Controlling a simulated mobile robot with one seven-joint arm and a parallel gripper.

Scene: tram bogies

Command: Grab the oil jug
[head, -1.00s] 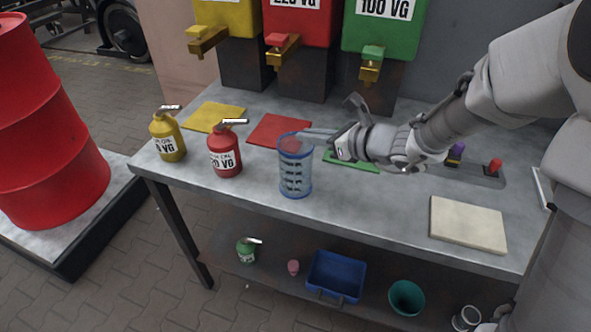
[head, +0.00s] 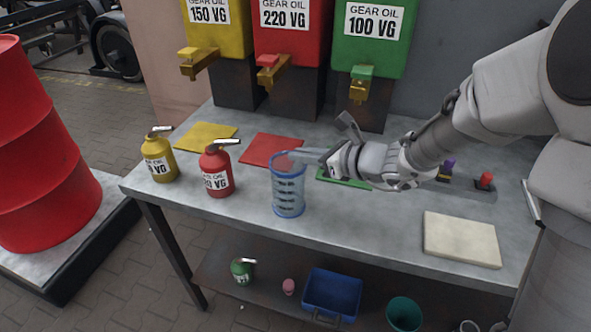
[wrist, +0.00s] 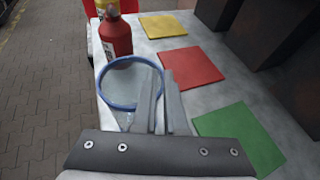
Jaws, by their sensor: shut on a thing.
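The oil jug (head: 288,195) is a clear cup with a blue rim and base and dark markings on its side. It appears to stand upright on the metal table, near its front edge. In the wrist view its round blue rim (wrist: 107,97) lies at the left of my fingers. My gripper (head: 304,156) reaches in from the right, roughly level, at the jug's top. It is shut on the jug's wall, with one finger inside the rim and one outside. In the wrist view my gripper (wrist: 161,88) hides the right part of the rim.
A red oil can (head: 217,172) stands close left of the jug, and a yellow can (head: 159,160) beyond it. Red (head: 271,149), yellow (head: 208,136) and green (head: 342,178) mats lie behind. Oil dispensers (head: 292,30) line the back. A beige board (head: 461,239) lies right.

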